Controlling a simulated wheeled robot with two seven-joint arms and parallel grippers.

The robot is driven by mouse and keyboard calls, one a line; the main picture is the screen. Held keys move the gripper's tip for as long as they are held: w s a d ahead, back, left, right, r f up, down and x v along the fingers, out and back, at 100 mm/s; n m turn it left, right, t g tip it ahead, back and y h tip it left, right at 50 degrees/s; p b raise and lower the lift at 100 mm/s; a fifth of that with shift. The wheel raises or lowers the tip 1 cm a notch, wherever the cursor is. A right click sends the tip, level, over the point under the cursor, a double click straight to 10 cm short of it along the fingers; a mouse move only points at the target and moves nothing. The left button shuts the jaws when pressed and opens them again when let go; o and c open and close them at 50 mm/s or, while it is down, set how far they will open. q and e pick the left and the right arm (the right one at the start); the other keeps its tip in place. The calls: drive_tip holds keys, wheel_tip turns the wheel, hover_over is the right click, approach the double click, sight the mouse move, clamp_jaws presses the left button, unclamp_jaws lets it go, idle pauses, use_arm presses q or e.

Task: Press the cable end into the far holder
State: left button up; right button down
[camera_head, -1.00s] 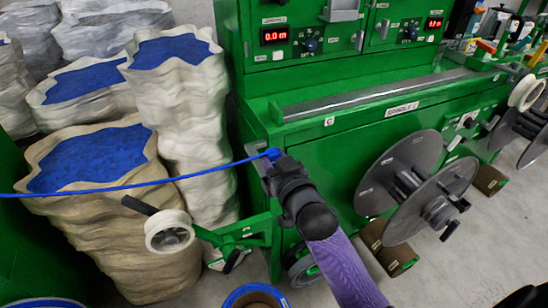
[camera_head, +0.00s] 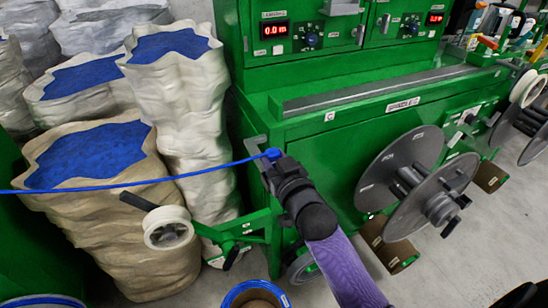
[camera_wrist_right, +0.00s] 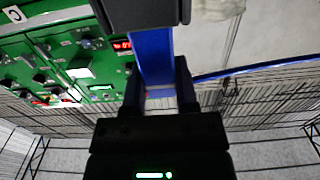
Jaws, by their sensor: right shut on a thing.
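The blue cable (camera_head: 120,186) runs from the left edge of the head view, rising slightly, to its end (camera_head: 272,154) at my right gripper. My right gripper (camera_head: 277,160) is shut on the cable end, close to the left end of the green machine. A grey metal bracket (camera_head: 257,150) sits beside the gripper there; I cannot tell whether the end touches it. In the right wrist view a blue piece (camera_wrist_right: 153,62) stands between the fingers, and a dark part (camera_wrist_right: 140,12) lies across its top. My left gripper is not in view.
The green machine (camera_head: 350,150) fills the middle, with a grey reel (camera_head: 405,180) on its front. A white roller (camera_head: 167,228) on a green arm stands below the cable. Sacks of blue granules (camera_head: 95,155) stand at left. A blue-rimmed spool (camera_head: 255,295) is at the bottom.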

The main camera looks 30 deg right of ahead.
drive_tip(key=shift+f+b, duration=0.65)
drive_tip(key=shift+f, duration=0.4)
idle(0.4)
drive_tip(key=shift+c, duration=1.5)
unclamp_jaws()
drive_tip(key=shift+s, duration=0.1)
drive_tip(key=s+p, duration=0.4)
drive_tip(key=s, duration=0.3)
drive_tip(key=shift+s+a, duration=0.25)
drive_tip(key=shift+s, duration=0.15)
